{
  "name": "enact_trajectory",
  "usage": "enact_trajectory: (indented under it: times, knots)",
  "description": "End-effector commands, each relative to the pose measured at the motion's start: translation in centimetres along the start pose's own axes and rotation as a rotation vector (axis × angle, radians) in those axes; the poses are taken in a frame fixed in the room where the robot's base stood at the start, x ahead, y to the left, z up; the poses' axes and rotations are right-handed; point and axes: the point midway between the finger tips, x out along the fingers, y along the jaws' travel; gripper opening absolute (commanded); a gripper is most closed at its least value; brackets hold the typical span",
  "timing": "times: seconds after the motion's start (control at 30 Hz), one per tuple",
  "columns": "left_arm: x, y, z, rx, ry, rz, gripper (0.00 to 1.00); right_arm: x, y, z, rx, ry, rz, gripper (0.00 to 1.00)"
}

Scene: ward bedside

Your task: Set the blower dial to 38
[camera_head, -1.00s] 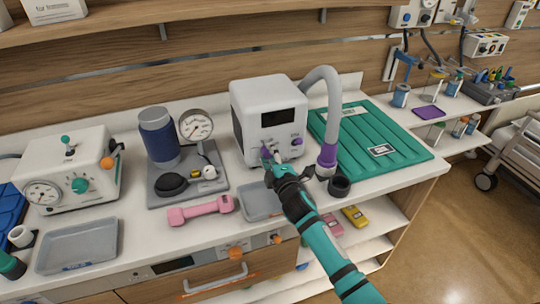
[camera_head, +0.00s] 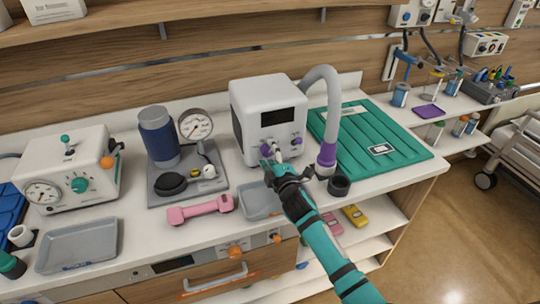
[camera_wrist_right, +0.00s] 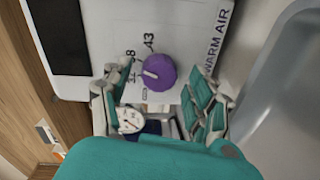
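The blower (camera_head: 262,98) is a white box with a dark screen and a thick grey hose, standing on the counter. Its purple dial (camera_wrist_right: 158,72) shows in the right wrist view beside printed numbers, including 43. A white mark on the dial points to the left of that view, toward the lower, partly hidden numbers; the exact number is unclear. My right gripper (camera_head: 274,156) is at the lower left of the blower's front. In the wrist view its fingers (camera_wrist_right: 160,108) are spread apart, with the dial just beyond the gap and nothing between them. My left gripper is out of view.
A second purple knob (camera_head: 297,140) is to the right of the gripper. The purple hose end (camera_head: 327,157) and a black ring (camera_head: 339,186) are close to my arm. A grey tray (camera_head: 260,202) and a pink dumbbell (camera_head: 201,209) lie in front. A gauge stand (camera_head: 195,126) is on the left.

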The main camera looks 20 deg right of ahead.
Motion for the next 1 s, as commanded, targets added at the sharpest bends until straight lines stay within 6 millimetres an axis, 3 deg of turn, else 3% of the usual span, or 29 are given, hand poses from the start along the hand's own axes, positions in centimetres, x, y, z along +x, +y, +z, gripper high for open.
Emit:
enact_trajectory:
  times: [0.27, 0.7, 1.0]
  knots:
    - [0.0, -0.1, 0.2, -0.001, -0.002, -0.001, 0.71, -1.0, 0.0, 0.0, -0.001, 0.0, 0.0, 0.6]
    - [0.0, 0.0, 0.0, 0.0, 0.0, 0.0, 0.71, -9.7, -0.1, 0.0, -0.001, 0.001, -0.001, 0.6]
    - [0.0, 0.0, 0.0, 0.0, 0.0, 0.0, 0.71, -12.0, 0.0, 0.0, 0.0, 0.0, 0.001, 0.6]
